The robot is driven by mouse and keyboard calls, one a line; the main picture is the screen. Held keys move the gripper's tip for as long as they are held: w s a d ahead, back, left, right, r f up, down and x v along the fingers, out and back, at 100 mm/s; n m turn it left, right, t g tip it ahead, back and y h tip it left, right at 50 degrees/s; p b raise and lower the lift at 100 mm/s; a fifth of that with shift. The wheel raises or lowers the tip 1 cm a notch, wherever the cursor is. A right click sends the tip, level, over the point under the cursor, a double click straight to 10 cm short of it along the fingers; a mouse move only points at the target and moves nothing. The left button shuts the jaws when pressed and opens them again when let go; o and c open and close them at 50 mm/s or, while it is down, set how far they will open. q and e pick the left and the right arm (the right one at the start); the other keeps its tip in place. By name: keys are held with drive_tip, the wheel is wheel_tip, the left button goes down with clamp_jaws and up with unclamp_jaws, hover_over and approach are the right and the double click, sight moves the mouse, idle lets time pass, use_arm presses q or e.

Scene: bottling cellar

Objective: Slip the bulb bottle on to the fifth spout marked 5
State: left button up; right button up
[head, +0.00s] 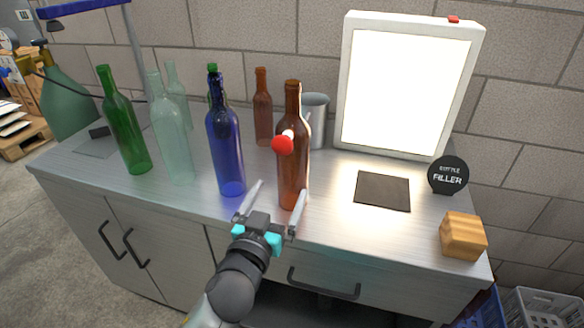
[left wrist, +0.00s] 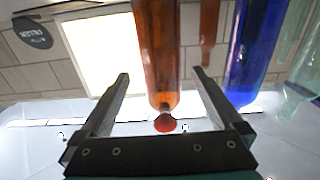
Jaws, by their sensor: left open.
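A brown bottle (head: 291,160) stands upright near the front of the counter. A red bulb with a pale stub (head: 283,145) shows against it; I cannot tell how the two are joined. The left wrist view also shows the brown bottle (left wrist: 157,45) and the red bulb (left wrist: 165,124). My left gripper (head: 281,188) is open and empty. Its fingers appear on either side of the brown bottle in both views, with no contact visible. I see no numbered spout in either view. My right gripper is out of view.
A blue bottle (head: 226,150) stands just left, with green (head: 125,130) and pale (head: 170,135) bottles beyond. A second brown bottle (head: 263,115) and a metal can (head: 316,115) stand behind. A light box (head: 348,85), dark mat (head: 383,191), sign (head: 448,175) and wooden block (head: 463,236) lie right.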

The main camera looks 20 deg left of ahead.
sight(289, 174)
use_arm(q)
drive_tip(key=shift+w+d+b, duration=0.15)
drive_tip(key=shift+w+b, duration=0.3)
drive_tip(key=shift+w, duration=4.45)
clamp_jaws()
drive_tip(key=shift+r, duration=0.1)
